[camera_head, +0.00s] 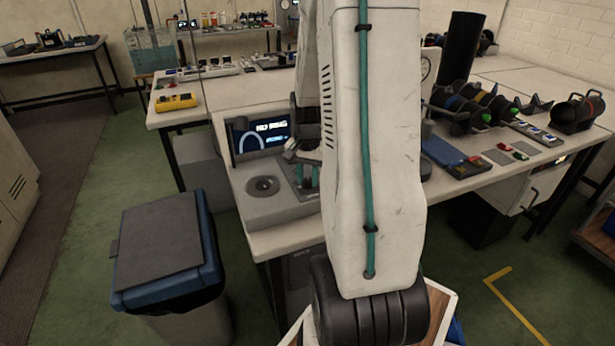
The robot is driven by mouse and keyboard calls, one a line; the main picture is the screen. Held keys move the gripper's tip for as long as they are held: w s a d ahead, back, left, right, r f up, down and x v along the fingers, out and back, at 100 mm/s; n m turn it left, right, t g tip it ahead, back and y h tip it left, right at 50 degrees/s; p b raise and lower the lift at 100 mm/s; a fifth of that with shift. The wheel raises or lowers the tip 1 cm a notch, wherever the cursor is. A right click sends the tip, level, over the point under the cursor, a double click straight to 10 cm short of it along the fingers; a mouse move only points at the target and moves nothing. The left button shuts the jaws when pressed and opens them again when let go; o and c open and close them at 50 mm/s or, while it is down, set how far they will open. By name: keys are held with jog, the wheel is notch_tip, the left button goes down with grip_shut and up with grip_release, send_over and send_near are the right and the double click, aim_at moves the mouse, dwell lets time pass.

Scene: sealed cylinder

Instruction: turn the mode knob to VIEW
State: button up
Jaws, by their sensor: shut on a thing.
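A grey console with a dark screen (262,135) stands on the near end of the bench. The screen shows white lettering that looks like "NO RING" and a blue arc. A round dark disc (263,186) sits in the console's flat grey top. My gripper (303,172) is low over the console, just right of the screen and disc, partly behind my own white arm. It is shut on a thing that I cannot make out. I cannot pick out the mode knob or its VIEW mark; my arm covers that part of the console.
A bin with a blue rim (165,250) stands on the floor left of the bench. A yellow device (176,102) lies on the bench behind. Black cylinders (467,105) and small coloured parts crowd the right bench. Green floor is open at left and lower right.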

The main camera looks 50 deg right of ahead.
jog(key=n, duration=0.5)
jog(key=shift+n, duration=0.3)
jog(key=n, duration=1.2)
jog(key=shift+w+n, duration=0.1)
jog(key=shift+n, duration=0.2)
jog(key=n, duration=0.5)
jog(key=shift+n, duration=0.3)
jog(key=o, duration=1)
